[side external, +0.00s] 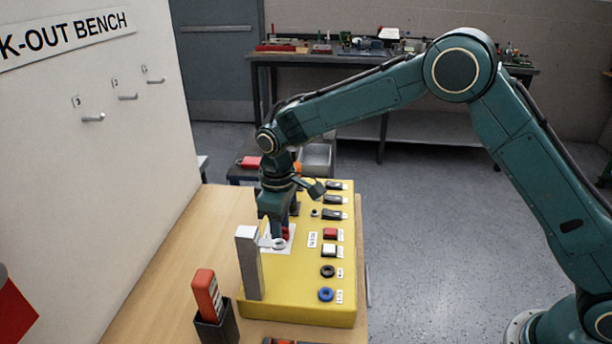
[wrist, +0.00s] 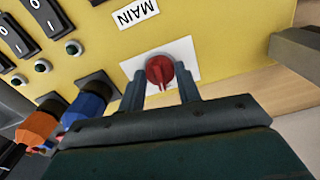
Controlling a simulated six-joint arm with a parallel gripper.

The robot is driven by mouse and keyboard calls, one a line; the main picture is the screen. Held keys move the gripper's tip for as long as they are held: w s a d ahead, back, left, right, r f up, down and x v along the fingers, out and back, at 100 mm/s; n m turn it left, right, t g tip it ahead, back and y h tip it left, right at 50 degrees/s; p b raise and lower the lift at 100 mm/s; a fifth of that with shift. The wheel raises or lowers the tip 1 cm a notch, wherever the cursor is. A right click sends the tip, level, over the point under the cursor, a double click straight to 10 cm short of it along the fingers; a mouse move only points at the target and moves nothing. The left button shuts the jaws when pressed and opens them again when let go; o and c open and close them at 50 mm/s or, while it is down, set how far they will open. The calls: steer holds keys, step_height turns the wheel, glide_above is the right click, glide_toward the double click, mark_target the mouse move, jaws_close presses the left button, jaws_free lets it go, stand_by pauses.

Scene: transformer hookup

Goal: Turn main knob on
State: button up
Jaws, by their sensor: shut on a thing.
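The main knob (wrist: 160,70) is red and round with a raised grip bar, set on a white plate (wrist: 185,53) on the yellow panel. A "MAIN" label (wrist: 134,12) sits beside it in the wrist view. My gripper (wrist: 160,92) reaches down over the plate, with its two fingers on either side of the knob and shut on it. In the side view my gripper (side external: 283,238) points down at the panel, and only a bit of the red knob (side external: 286,232) shows beside the fingers. The knob's exact on or off position cannot be told.
The yellow panel (side external: 285,302) carries several switches, buttons and a blue ring (side external: 326,294). A grey upright block (side external: 248,262) stands close to my gripper. Orange and blue connectors (wrist: 84,110) are near the fingers. A red meter in a dark holder (side external: 207,294) stands at the front.

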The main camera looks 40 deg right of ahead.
steer(key=m, duration=0.7)
steer(key=shift+m, duration=0.4)
steer(key=m, duration=0.4)
steer(key=shift+m, duration=2.2)
steer(key=o, duration=1)
steer(key=shift+c, duration=0.2)
steer(key=shift+r, duration=0.15)
